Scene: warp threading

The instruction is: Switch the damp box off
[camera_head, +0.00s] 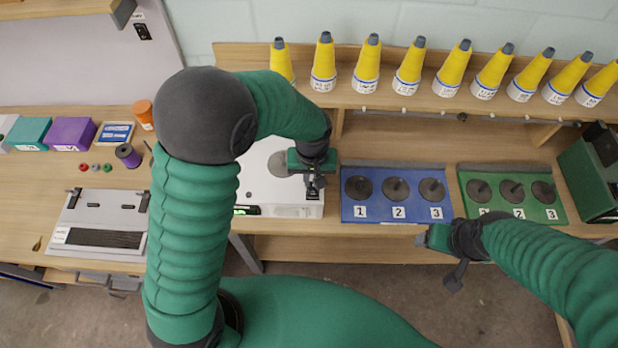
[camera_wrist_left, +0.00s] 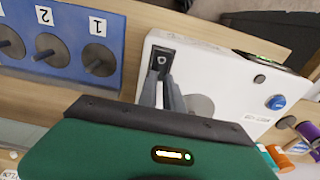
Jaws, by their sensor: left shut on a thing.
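The damp box (camera_head: 258,186) is a white box on the bench with a green-lit display (camera_head: 247,210) at its front left. In the left wrist view the white box (camera_wrist_left: 222,85) has a small black switch (camera_wrist_left: 161,59) near one edge and a blue round piece (camera_wrist_left: 276,102) at another. My left gripper (camera_head: 313,186) is over the box's right side. In the left wrist view its fingers (camera_wrist_left: 161,82) are closed at the switch, partly covering it. My right gripper (camera_head: 428,238) hangs in front of the bench, away from the box; its jaws are unclear.
A blue board (camera_head: 380,211) with numbered pegs stands right of the box, and a green board (camera_head: 547,211) beyond it. Yellow cones (camera_head: 408,66) line the shelf behind. A grey tray (camera_head: 101,218) and a purple box (camera_head: 71,133) are to the left.

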